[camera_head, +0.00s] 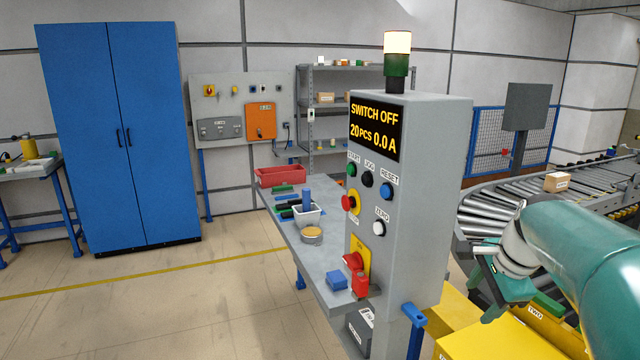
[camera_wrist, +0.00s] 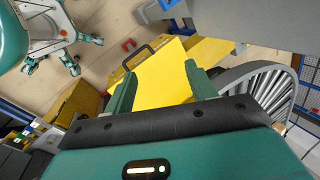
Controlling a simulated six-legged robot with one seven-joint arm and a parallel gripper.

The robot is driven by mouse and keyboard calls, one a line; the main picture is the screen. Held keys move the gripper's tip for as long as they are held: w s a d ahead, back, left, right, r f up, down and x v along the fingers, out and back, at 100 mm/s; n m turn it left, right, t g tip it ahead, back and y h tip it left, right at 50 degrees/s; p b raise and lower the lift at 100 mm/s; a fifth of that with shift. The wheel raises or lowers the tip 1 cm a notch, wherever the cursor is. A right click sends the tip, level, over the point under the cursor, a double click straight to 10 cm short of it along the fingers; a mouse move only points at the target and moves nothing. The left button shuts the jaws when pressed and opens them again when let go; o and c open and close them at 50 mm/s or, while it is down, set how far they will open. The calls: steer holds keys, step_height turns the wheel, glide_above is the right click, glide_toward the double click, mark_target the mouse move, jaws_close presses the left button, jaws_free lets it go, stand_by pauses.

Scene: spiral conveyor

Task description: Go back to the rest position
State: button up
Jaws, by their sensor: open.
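My gripper (camera_head: 500,285) is at the lower right of the head view, at the end of my teal arm. It hangs to the right of the grey control cabinet (camera_head: 425,190), above the yellow boxes, and touches nothing that I can see. In the wrist view my gripper (camera_wrist: 162,82) has its two teal fingers wide apart with nothing between them. A yellow surface (camera_wrist: 155,85) with a black handle (camera_wrist: 150,52) lies beyond the fingers. The cabinet display (camera_head: 375,127) reads "SWITCH OFF", "20 PCS 0.0 A".
The roller conveyor (camera_head: 490,208) curves behind my arm and carries a small carton (camera_head: 558,182). A workbench (camera_head: 325,250) with a red tray (camera_head: 281,176) stands left of the cabinet. A blue locker (camera_head: 120,140) is at the back left. The floor at left is clear.

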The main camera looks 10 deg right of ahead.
steer(key=s+a+f+n, duration=0.2)
steer(key=s+a+n, duration=0.6)
steer(key=a+n, duration=0.1)
steer(key=s+a+f+n+t, duration=0.1)
steer(key=s+a+f+n, duration=0.1)
steer(key=s+a+n, duration=0.5)
steer(key=a+n, duration=0.2)
steer(key=a, duration=0.1)
steer(key=shift+s+a+f+h, duration=0.2)
steer(key=shift+s+f+h, duration=0.1)
steer(key=shift+s, duration=0.1)
